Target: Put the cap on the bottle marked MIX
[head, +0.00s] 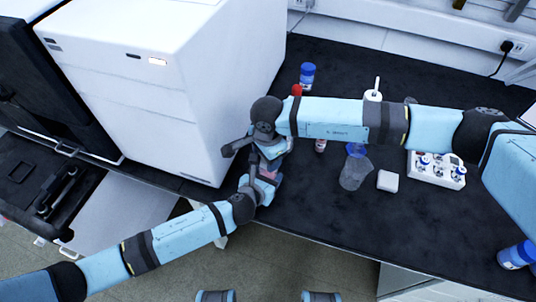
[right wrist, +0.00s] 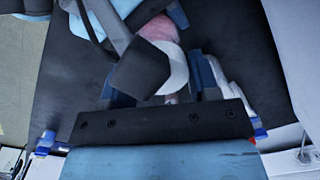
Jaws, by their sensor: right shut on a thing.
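My two arms meet in the head view just right of the white cabinet. My right gripper (right wrist: 163,84) is shut on a pale white and pink thing (right wrist: 176,72), seen between its blue fingers in the right wrist view. A dark part crosses in front of it, so I cannot tell whether it is a bottle or a cap. A pink patch (head: 268,175) shows there in the head view. My left gripper (head: 257,188) is close beside it, its fingers mostly hidden. A blue-capped bottle (head: 307,72) stands at the back of the bench. No MIX mark is readable.
A white cabinet (head: 150,100) walls the left. A blue-capped bottle (head: 514,257) is far right.

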